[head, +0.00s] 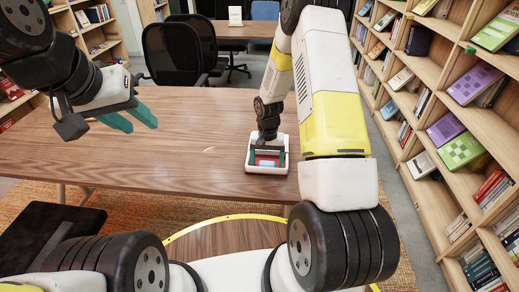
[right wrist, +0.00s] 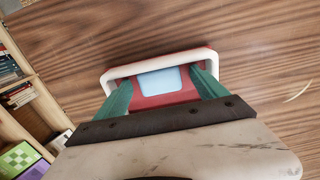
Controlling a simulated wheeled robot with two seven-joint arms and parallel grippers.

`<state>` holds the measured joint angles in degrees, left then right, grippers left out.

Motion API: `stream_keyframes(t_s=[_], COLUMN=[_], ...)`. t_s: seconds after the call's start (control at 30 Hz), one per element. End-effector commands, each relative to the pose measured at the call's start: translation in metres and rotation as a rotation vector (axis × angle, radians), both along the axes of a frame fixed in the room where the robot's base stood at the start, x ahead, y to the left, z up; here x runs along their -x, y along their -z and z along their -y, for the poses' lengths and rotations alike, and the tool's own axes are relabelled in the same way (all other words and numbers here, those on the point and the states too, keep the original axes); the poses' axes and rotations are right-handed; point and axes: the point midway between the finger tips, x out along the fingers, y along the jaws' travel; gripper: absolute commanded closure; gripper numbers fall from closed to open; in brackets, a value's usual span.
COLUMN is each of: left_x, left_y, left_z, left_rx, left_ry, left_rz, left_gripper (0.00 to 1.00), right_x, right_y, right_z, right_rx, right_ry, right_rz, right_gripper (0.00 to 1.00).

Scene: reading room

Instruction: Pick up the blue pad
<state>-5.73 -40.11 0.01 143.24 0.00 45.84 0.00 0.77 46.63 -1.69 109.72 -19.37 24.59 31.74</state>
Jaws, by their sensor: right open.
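The light blue pad (right wrist: 160,82) lies in a red tray with a raised white rim (right wrist: 158,61) on the wooden table. In the head view the pad (head: 266,163) shows as a small pale patch inside the tray (head: 268,171) near the table's front right. My right gripper (head: 267,157) points down over the tray. In the right wrist view its teal fingers (right wrist: 159,78) are apart, one on each side of the pad, with a gap to it. Whether the fingertips touch the tray floor is hard to tell. My left gripper (head: 138,120) is open and empty above the table's left part.
The wooden table (head: 190,150) is otherwise mostly clear, with a small pale curved mark (head: 209,150) left of the tray. A tall bookshelf (head: 440,110) stands close on the right. Black chairs (head: 178,58) stand behind the table.

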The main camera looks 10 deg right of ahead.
Motion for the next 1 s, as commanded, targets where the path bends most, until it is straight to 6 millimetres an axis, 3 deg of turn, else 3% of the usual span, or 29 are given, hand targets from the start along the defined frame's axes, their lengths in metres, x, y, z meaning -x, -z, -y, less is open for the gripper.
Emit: stream_keyframes(t_s=[0.1, 0.47, 0.77, 1.0], left_x=[0.0, 0.0, 0.0, 0.0], left_y=[0.0, 0.0, 0.0, 0.0], left_z=[0.0, 0.0, 0.0, 0.0], left_rx=[0.0, 0.0, 0.0, 0.0], left_ry=[0.0, 0.0, 0.0, 0.0], left_rz=[0.0, 0.0, 0.0, 0.0], left_gripper=[0.64, 0.64, 0.64, 0.64], right_x=[0.0, 0.0, -0.001, -0.001], right_y=[0.0, -0.001, -0.005, -0.032], right_z=[0.0, 0.0, 0.0, 0.0], right_rx=[0.0, 0.0, 0.001, 0.0], right_ry=[0.0, 0.001, 0.001, 0.001], right_rz=[0.0, 0.0, 0.002, 0.004], right_gripper=[0.18, 0.88, 0.89, 0.89])
